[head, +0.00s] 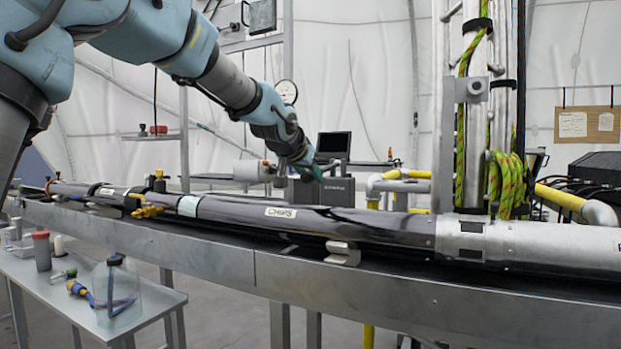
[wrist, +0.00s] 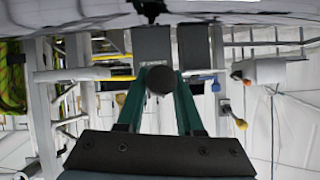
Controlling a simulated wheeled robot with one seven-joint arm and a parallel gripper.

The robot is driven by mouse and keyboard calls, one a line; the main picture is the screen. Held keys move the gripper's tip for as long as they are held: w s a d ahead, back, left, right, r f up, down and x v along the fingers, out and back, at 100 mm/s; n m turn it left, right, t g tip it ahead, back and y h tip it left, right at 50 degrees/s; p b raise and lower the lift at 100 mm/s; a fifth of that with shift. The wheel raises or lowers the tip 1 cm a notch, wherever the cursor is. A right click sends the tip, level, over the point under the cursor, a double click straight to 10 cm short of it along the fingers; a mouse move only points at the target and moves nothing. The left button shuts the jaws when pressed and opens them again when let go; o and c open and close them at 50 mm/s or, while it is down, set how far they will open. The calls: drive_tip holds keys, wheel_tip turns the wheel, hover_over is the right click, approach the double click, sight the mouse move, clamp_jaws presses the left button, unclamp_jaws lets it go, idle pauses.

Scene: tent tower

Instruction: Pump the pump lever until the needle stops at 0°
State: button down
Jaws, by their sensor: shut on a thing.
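My gripper (head: 303,165) reaches down behind the long dark tube. In the wrist view its two green fingers (wrist: 160,82) are shut on a dark round end, which looks like the grip of the pump lever (wrist: 160,79). The rest of the lever is hard to make out; in the head view the gripper hides it. A round white gauge (head: 287,91) shows just above my wrist. Its needle is too small to read.
The long tube (head: 380,224) lies on a metal rail (head: 400,293) in front of the gripper. A dark monitor (head: 333,143) stands right behind it. A vertical mast with green ropes (head: 507,180) is to the right. A side table (head: 120,310) holds bottles.

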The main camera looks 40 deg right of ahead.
drive_tip(key=shift+f, duration=0.15)
drive_tip(key=c, duration=0.5)
unclamp_jaws()
drive_tip(key=shift+c, duration=0.2)
drive_tip(key=v, duration=1)
drive_tip(key=shift+s+a+r+p, duration=0.2)
drive_tip(key=shift+s+a+p, duration=0.05)
drive_tip(key=shift+p, duration=0.2)
